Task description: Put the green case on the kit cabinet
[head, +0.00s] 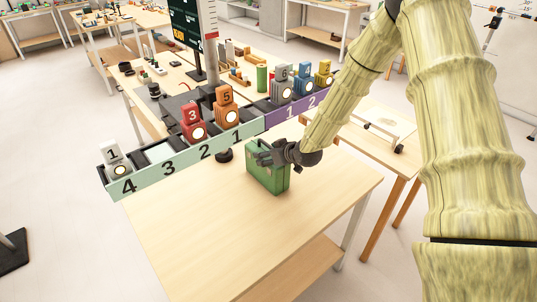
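The green case (264,181) is a small upright box on or just above the light wooden table (210,230), near its back edge. My gripper (262,156) is at the top of the case, reaching in from the right. Its dark fingers touch or overlap the case's upper edge. Whether they are closed on it cannot be told, and the gripper covers part of the top. No thing in view can be told for sure as the kit cabinet.
Behind the table runs a rail with numbered slots (170,168), holding red, orange, grey, blue and yellow numbered blocks. A dark round knob (224,155) is left of the case. A smaller wooden table (385,140) stands right. The table's front is clear.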

